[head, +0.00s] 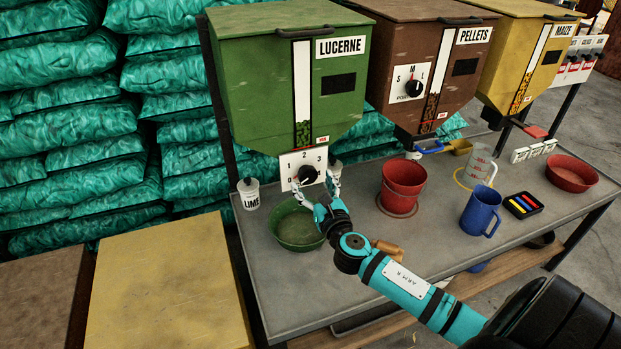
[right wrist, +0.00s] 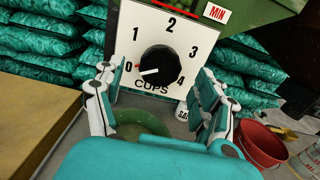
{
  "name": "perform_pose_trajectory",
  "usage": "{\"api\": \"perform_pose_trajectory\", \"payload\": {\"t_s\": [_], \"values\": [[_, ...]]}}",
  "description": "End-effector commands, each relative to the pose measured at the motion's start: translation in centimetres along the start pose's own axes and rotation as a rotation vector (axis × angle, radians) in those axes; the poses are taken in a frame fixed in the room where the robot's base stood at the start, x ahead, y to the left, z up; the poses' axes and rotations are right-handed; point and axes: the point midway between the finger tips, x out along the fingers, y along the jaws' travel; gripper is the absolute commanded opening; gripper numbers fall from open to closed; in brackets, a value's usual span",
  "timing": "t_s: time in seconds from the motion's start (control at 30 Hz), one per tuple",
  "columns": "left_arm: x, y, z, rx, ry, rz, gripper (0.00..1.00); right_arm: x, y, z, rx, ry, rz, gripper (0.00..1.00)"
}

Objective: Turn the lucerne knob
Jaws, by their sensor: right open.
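The lucerne knob (head: 308,174) is a black round knob on a white dial plate (head: 291,163) below the green lucerne hopper (head: 262,72). In the right wrist view the knob (right wrist: 160,62) sits on a dial marked 0 to 4 and CUPS, its white pointer aimed left and slightly down, near 0. My right gripper (head: 312,184) is open in front of the dial; it also shows in the right wrist view (right wrist: 155,85), its fingers apart to the left and right of the knob, with nothing between them. I cannot tell how near the fingertips are to the plate. My left gripper is not in view.
A green bowl (head: 298,231) stands on the bench under the dial. A white LIME pot (head: 249,194) is left of it. A red bucket (head: 403,180) and a blue jug (head: 481,211) stand to the right. The brown pellets hopper (head: 420,50) adjoins the lucerne hopper.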

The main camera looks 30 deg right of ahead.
Motion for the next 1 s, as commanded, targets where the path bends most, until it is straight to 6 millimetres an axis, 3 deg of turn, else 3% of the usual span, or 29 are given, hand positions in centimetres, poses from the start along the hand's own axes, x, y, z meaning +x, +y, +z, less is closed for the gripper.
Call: {"api": "perform_pose_trajectory", "payload": {"t_s": [0.2,0.53,0.93,1.0], "values": [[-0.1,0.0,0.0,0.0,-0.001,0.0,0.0,2.1,0.0,0.0,0.001,0.0,0.0,0.72],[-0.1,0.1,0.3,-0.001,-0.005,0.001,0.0,2.4,0.0,-0.1,0.001,0.001,0.0,0.72],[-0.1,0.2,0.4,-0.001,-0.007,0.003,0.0,2.3,0.0,-0.1,0.0,0.001,-0.001,0.2],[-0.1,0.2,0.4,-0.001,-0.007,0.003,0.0,2.3,-0.1,-0.1,0.001,0.001,-0.001,0.18]]}}
